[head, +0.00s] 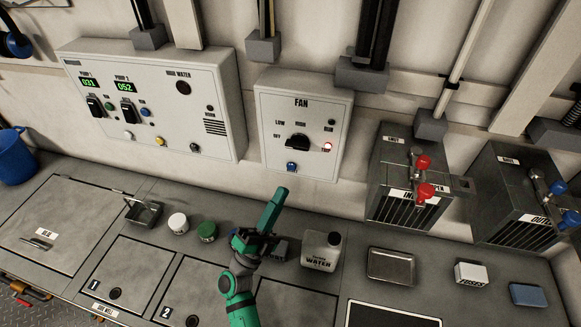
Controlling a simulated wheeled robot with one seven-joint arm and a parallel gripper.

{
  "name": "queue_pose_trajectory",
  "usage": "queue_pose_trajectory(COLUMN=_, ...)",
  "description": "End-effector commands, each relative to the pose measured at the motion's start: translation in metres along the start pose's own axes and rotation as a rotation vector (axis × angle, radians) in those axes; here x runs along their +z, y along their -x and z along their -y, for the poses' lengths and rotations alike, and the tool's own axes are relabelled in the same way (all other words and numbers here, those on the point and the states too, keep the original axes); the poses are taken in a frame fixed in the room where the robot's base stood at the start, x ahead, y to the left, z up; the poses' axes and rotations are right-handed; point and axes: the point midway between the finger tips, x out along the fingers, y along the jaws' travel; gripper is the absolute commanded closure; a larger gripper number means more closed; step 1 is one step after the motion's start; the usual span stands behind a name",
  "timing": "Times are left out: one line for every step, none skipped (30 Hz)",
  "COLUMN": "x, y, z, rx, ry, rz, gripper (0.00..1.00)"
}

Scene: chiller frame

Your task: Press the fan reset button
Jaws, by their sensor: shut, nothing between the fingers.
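The fan panel (272,112) is a pale grey wall box marked FAN. A blue button (291,167) sits low on the panel, above a small label too small to read. My green arm reaches up from the bottom, with my gripper (281,194) just below the panel in the picture. The gripper is shut and empty. It appears apart from the blue button, though the depth gap is hard to judge.
A white water jug (321,250) stands right of my arm, with a green-lidded jar (207,230) and white-lidded jar (178,223) to its left. The pump panel (150,95) is at left. A metal tray (391,266) lies on the counter.

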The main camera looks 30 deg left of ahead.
Motion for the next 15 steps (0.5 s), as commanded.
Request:
queue_pose_trajectory(x=0.004, y=-0.005, z=-0.003, rx=0.0, ry=0.0, rz=-0.001, gripper=1.0)
queue_pose_trajectory(x=0.005, y=-0.007, z=-0.005, rx=0.0, ry=-0.001, rz=-0.001, gripper=1.0)
queue_pose_trajectory(x=0.008, y=-0.011, z=-0.007, rx=-0.001, ry=-0.001, rz=-0.001, gripper=1.0)
queue_pose_trajectory(x=0.01, y=-0.014, z=-0.009, rx=0.0, ry=-0.001, rz=-0.001, gripper=1.0)
queue_pose_trajectory(x=0.012, y=-0.016, z=-0.012, rx=0.0, ry=0.0, rz=-0.001, gripper=1.0)
queue_pose_trajectory(x=0.014, y=-0.02, z=-0.014, rx=0.0, ry=0.0, rz=-0.001, gripper=1.0)
queue_pose_trajectory(x=0.016, y=-0.022, z=-0.016, rx=0.0, ry=0.0, rz=-0.001, gripper=1.0)
queue_pose_trajectory(x=0.017, y=-0.024, z=-0.017, rx=0.0, ry=0.0, rz=-0.001, gripper=1.0)
queue_pose_trajectory(x=0.019, y=-0.026, z=-0.02, rx=0.001, ry=0.001, rz=-0.001, gripper=1.0)
queue_pose_trajectory(x=0.02, y=-0.028, z=-0.021, rx=0.001, ry=0.0, rz=-0.001, gripper=1.0)
queue_pose_trajectory(x=0.021, y=-0.03, z=-0.022, rx=0.001, ry=0.0, rz=-0.002, gripper=1.0)
queue_pose_trajectory(x=0.023, y=-0.032, z=-0.023, rx=0.001, ry=0.0, rz=-0.002, gripper=1.0)
queue_pose_trajectory(x=0.024, y=-0.033, z=-0.024, rx=0.001, ry=0.0, rz=-0.002, gripper=1.0)
queue_pose_trajectory(x=0.024, y=-0.034, z=-0.025, rx=0.001, ry=0.0, rz=-0.002, gripper=1.0)
queue_pose_trajectory(x=0.025, y=-0.035, z=-0.026, rx=0.001, ry=0.0, rz=-0.001, gripper=1.0)
